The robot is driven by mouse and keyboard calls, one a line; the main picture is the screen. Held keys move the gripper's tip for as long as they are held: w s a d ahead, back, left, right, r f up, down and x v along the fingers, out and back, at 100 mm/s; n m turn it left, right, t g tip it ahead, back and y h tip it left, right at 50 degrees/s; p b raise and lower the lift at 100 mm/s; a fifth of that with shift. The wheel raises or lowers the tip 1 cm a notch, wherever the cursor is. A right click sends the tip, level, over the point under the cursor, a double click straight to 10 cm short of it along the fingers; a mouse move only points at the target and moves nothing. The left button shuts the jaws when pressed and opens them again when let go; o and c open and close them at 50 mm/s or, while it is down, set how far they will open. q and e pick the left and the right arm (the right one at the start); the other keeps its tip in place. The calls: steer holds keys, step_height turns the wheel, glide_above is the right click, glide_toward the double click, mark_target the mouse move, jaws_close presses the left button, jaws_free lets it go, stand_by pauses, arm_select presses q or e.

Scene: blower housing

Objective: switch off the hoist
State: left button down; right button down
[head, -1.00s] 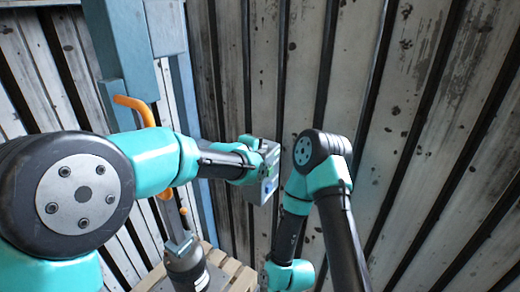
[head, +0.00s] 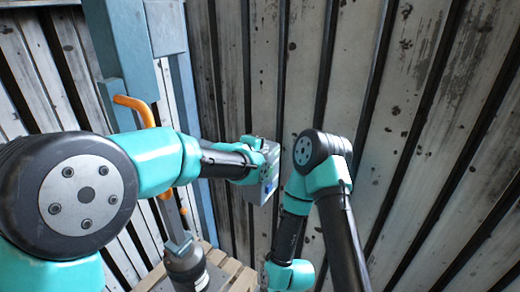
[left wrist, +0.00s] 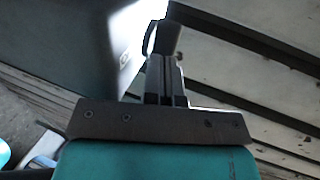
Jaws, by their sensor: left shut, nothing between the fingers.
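A grey box (head: 262,190) with small coloured patches on its face, which looks like the hoist's control box, is near the middle of the head view. My left gripper (head: 268,160) is at that box, partly merged with it in the picture. In the left wrist view a large pale grey housing (left wrist: 108,45) fills the upper left, and my left gripper (left wrist: 163,72) is shut and empty close beside its right edge. I cannot tell whether the fingertips touch it. The switch itself is not clear. My right arm bends down at centre right; its gripper is out of sight.
A blue steel post (head: 122,55) stands at the left with an orange curved bar (head: 135,103) near it. Weathered slatted walls (head: 430,130) close in the back and right.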

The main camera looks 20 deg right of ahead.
arm_select(q)
steer(key=shift+s+d, duration=0.15)
steer(key=shift+d, duration=0.1)
stand_by(0.3)
steer(key=shift+d, duration=0.15)
steer(key=shift+w+a, duration=0.5)
steer(key=shift+a, duration=0.3)
steer(key=shift+s+a, duration=0.1)
steer(key=f+v, duration=0.1)
steer(key=v, duration=1.2)
steer(key=shift+s+a, duration=0.2)
steer(key=shift+a, duration=0.2)
steer(key=shift+r, duration=0.1)
